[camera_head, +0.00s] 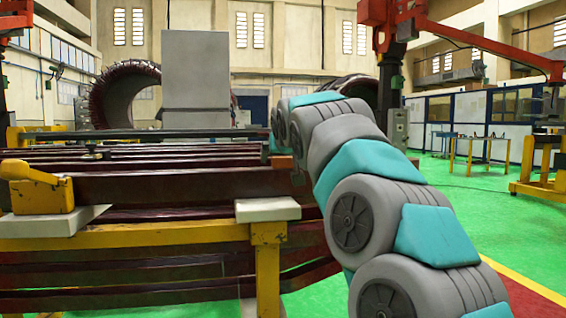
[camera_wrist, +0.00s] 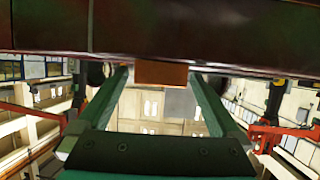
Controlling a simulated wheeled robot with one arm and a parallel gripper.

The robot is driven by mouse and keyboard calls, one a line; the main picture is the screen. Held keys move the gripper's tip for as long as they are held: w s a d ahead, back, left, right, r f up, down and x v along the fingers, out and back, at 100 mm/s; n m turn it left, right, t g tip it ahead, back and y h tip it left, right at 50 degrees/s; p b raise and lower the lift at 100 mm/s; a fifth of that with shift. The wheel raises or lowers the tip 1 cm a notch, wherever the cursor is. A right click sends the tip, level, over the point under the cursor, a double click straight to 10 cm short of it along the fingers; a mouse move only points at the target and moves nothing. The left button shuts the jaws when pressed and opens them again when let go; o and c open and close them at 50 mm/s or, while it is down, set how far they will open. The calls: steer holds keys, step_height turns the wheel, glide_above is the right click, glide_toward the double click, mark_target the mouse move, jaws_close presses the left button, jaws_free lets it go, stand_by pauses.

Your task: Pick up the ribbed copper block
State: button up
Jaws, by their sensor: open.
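A plain orange-brown block (camera_wrist: 161,73), which looks like the copper block, shows at the upper middle of the wrist view. It sits against the edge of a dark red bar (camera_wrist: 200,30). No ribs can be made out on it. My gripper (camera_wrist: 160,76) is open, with its two green fingers reaching toward the bar. The block appears between the fingertips, with a gap on each side; how deep it lies between them I cannot tell. In the head view a small orange-brown patch (camera_head: 282,161) shows beside my arm, perhaps the same block. My gripper is hidden there behind the arm.
Long dark red bars (camera_head: 170,184) lie across a yellow stand (camera_head: 150,236). A yellow clamp (camera_head: 36,187) and a pale pad (camera_head: 268,210) sit on its near side. A grey panel (camera_head: 195,78) stands behind. Green floor (camera_head: 450,200) is open at the right.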

steer(key=shift+w+f, duration=0.1)
steer(key=shift+w, duration=0.15)
jaws_close()
stand_by(0.7)
